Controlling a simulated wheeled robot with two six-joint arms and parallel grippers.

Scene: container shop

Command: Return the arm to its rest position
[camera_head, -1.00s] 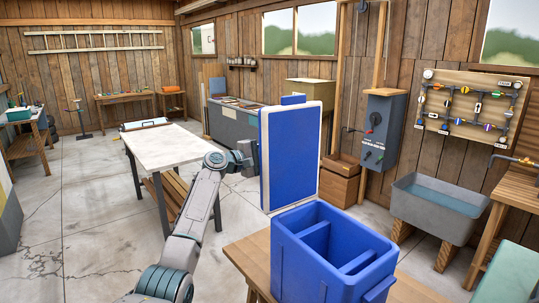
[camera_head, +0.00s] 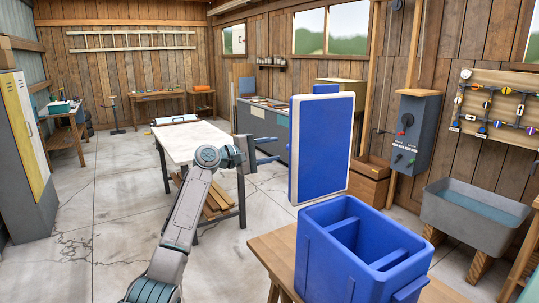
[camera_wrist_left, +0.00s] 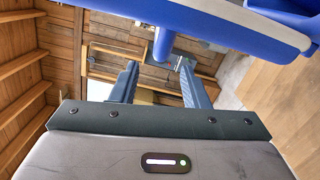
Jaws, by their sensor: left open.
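My left gripper (camera_head: 276,150) is open, its two dark fingers pointing right in the head view, toward the left edge of the bin's raised lid. The lid (camera_head: 321,150) is a blue panel with a white border, standing upright behind the open blue bin (camera_head: 345,268). A gap shows between the fingertips and the lid there. In the left wrist view the open gripper (camera_wrist_left: 158,72) has a blue stub (camera_wrist_left: 163,45) beyond and between its fingers. The lid's pale edge (camera_wrist_left: 230,38) crosses above them. My right gripper is not in view.
The bin stands on a wooden table (camera_head: 272,250). A white-topped table (camera_head: 190,140) is behind my left arm. A grey sink (camera_head: 470,212) and a grey switch box (camera_head: 415,125) are at the right. A yellow-and-grey locker (camera_head: 25,155) is at the left; open floor lies before it.

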